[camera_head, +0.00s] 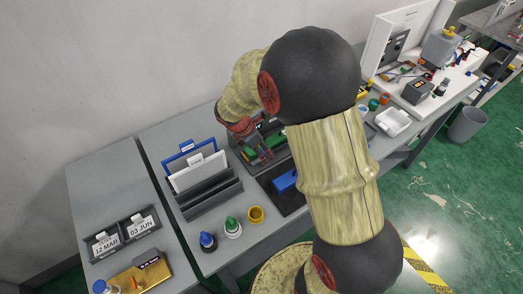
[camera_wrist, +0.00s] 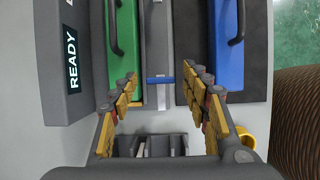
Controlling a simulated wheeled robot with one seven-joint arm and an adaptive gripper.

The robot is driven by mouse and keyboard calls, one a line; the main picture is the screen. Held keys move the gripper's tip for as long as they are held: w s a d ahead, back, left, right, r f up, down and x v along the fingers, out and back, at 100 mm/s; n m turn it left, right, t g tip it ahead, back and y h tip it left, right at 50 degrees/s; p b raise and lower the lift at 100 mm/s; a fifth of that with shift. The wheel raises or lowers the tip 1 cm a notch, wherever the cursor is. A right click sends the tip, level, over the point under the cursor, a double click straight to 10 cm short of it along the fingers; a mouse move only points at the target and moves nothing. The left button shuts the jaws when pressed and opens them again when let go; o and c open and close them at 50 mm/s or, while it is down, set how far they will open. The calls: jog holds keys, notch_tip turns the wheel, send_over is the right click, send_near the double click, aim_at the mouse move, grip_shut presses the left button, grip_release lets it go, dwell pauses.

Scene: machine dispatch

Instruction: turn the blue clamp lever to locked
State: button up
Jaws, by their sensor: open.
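A thin blue bar (camera_wrist: 160,80), which looks like the blue clamp lever, lies crosswise on a grey strip (camera_wrist: 157,45) in the wrist view. My gripper (camera_wrist: 161,88) is open, with its yellow-and-grey fingers on either side of the bar. I cannot tell whether the fingers touch it or how far above it they are. In the head view my gripper (camera_head: 262,152) is over the fixture at the back of the bench, and the lever cannot be made out there.
Beside the grey strip are a green block (camera_wrist: 122,60) and a blue block (camera_wrist: 229,60), each with a dark handle. A grey box labelled READY (camera_wrist: 68,50) stands at left. A rack (camera_head: 210,193), bottles and a yellow cup (camera_head: 256,214) stand nearby.

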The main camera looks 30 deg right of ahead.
jog(key=c, duration=1.1)
jog(key=shift+c, duration=0.3)
